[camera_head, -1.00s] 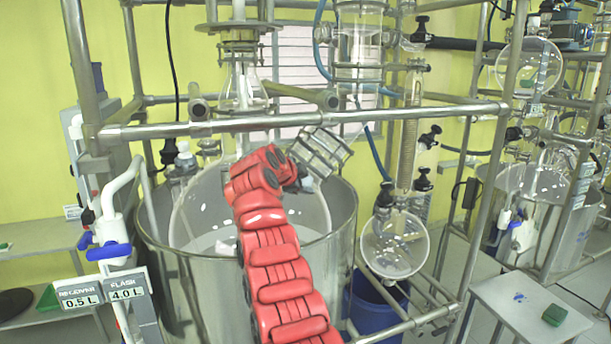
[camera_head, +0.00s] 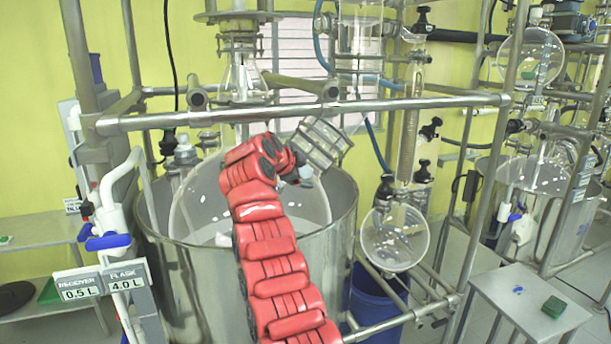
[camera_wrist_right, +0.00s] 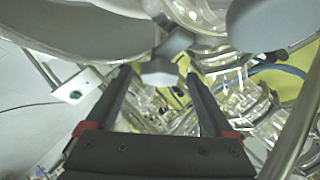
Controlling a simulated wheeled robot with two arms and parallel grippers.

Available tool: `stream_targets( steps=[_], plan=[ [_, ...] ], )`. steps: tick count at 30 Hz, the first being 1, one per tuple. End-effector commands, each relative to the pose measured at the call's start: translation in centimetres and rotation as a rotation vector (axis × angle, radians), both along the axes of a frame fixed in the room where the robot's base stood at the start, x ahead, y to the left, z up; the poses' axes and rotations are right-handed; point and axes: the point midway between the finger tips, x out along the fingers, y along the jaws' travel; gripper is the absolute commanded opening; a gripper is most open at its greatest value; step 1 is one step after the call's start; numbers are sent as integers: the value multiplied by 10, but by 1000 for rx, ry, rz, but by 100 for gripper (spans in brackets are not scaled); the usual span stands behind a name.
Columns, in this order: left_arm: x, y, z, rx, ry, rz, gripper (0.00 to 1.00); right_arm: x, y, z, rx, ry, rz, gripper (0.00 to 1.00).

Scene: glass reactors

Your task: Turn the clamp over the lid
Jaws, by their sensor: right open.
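In the right wrist view a grey knob-like clamp part (camera_wrist_right: 160,71) sits near my right gripper (camera_wrist_right: 159,77). Its two dark fingers are apart, with tips on either side of the knob and no visible grip on it. I cannot tell whether either finger touches it. In the head view my red right arm reaches up over the large steel pot (camera_head: 190,275) and glass vessel (camera_head: 200,200); the arm hides part of both. I cannot make out the lid or the clamp clearly in the head view. My left gripper is out of view.
A horizontal steel bar (camera_head: 200,117) crosses in front of the glassware above the pot. A round glass flask (camera_head: 395,238) hangs to the right. Labels and a blue-handled valve (camera_head: 108,241) stand at the left. A small table (camera_head: 525,300) is at lower right.

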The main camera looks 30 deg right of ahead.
Motion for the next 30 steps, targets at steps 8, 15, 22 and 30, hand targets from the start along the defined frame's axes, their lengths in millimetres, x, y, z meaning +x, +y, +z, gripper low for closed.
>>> stream_targets(
  steps=[8,15,22,30],
  plan=[
    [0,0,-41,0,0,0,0,-29,55,26,1,-3,5,87],
    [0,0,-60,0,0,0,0,-53,99,57,1,-2,6,87],
    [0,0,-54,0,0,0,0,-66,119,74,1,-1,3,87],
    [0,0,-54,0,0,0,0,-67,122,75,2,1,2,87]
  ],
)
